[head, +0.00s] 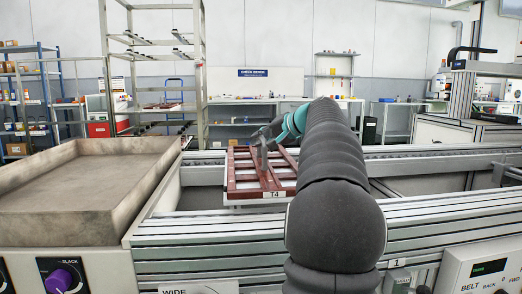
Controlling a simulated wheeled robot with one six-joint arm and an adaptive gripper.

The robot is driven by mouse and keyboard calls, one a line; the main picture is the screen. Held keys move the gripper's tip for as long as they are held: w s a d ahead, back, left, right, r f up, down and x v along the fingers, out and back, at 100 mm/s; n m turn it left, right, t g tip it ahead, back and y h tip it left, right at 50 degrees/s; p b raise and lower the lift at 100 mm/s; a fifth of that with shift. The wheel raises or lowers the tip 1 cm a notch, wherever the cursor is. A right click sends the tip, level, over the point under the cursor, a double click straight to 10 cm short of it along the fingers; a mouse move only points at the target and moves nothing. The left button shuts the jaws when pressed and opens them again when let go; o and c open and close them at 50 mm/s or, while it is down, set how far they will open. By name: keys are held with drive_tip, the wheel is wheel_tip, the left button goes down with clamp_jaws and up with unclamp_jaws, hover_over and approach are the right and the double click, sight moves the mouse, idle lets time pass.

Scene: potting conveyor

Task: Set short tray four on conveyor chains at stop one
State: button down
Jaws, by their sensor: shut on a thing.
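The short tray marked T4 (233,190) is a reddish-brown frame with crossbars and a white label on its near edge. It is held roughly level over the conveyor, behind the near rail. My gripper (263,163) is shut on the tray around its middle bar; my dark grey arm comes in from the front right and hides the tray's right side. The conveyor (190,237) has silver aluminium rails, with a label "1" (393,263) on the near rail to the right of my arm. Whether the tray touches the chains cannot be told, as the chains under it are hidden.
A large beige bin (40,219) stands at the left of the conveyor. A control panel with a belt display (489,268) is at the front right, and a purple knob (58,279) at the front left. A tall rack (104,70) stands behind. The conveyor right of my arm looks clear.

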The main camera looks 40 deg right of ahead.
drive_tip(key=shift+f+b, duration=0.3)
drive_tip(key=shift+f, duration=1.1)
drive_tip(key=shift+f, duration=0.2)
drive_tip(key=c, duration=1.2)
unclamp_jaws()
drive_tip(key=shift+o, duration=0.2)
drive_tip(key=shift+r, duration=0.1)
drive_tip(key=shift+r, duration=0.15)
drive_tip(key=v, duration=1.2)
drive_tip(key=shift+p, duration=0.35)
